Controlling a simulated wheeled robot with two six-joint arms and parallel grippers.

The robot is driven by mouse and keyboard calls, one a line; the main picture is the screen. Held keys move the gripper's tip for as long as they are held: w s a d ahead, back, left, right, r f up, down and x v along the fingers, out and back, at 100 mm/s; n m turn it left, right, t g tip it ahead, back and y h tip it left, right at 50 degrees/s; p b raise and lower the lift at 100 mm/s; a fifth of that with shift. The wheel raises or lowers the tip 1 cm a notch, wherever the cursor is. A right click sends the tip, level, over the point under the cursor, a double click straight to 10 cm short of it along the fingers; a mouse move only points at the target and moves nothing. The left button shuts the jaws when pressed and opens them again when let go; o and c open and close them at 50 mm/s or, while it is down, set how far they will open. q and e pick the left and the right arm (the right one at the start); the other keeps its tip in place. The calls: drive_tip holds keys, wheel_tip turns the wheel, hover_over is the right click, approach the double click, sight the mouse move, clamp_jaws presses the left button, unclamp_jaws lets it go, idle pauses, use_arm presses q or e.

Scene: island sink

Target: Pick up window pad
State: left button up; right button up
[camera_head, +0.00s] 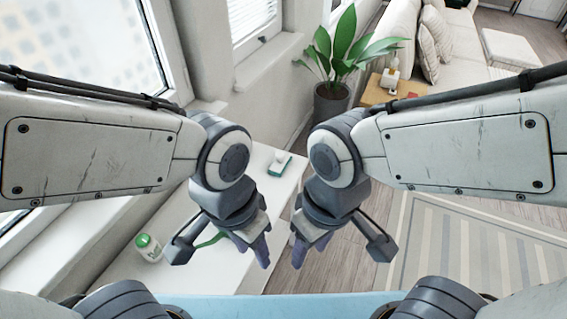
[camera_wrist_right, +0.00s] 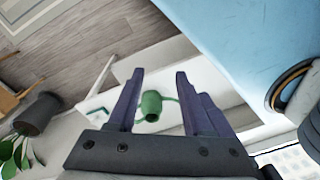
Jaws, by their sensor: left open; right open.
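The window pad (camera_head: 282,165), which appears as a small green pad with a white handle, lies on the far part of the white surface in the head view. My left gripper (camera_head: 254,247) is open and empty, pointing down over the near part of that surface, well short of the pad. My right gripper (camera_head: 308,250) is open and points down just right of the surface's edge, also apart from the pad. The right gripper's open fingers (camera_wrist_right: 157,98) show in the right wrist view with nothing held.
A white jar with a green lid (camera_head: 148,248) stands on the white surface (camera_head: 190,268) at left. A green item (camera_head: 208,241) is partly hidden behind my left gripper; a green vessel (camera_wrist_right: 151,106) shows in the wrist view. A potted plant (camera_head: 331,103) stands beyond.

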idle(0.4)
drive_tip(key=o, duration=0.4)
drive_tip(key=shift+a, duration=0.1)
drive_tip(key=shift+c, duration=0.2)
drive_tip(key=shift+o, duration=0.7)
drive_tip(key=w+a+f+b, duration=0.1)
drive_tip(key=w+a+b, duration=0.1)
drive_tip(key=w, duration=0.4)
drive_tip(key=w+a+f+t+b, duration=0.1)
drive_tip(key=w+a+f+b, duration=0.1)
drive_tip(key=w, duration=0.5)
drive_tip(key=shift+a+m+y+b, duration=0.3)
drive_tip(key=shift+a+m+b, duration=0.15)
drive_tip(key=shift+a, duration=0.35)
drive_tip(key=m+t+b, duration=0.2)
drive_tip(key=t+b, duration=0.1)
drive_tip(key=b, duration=0.7)
approach(280, 153)
drive_tip(key=shift+m, duration=0.25)
drive_tip(key=x, duration=0.4)
drive_tip(key=shift+s+d+f+p, duration=0.2)
drive_tip(key=shift+d+f+p, duration=0.05)
drive_tip(key=shift+p, duration=0.15)
drive_tip(key=shift+a+p+x, duration=0.15)
drive_tip(key=shift+p+x, duration=0.2)
drive_tip(key=shift+x, duration=1.1)
drive_tip(key=shift+a+p+x, duration=0.1)
drive_tip(key=shift+p+x, duration=0.2)
drive_tip(key=shift+x, duration=1.2)
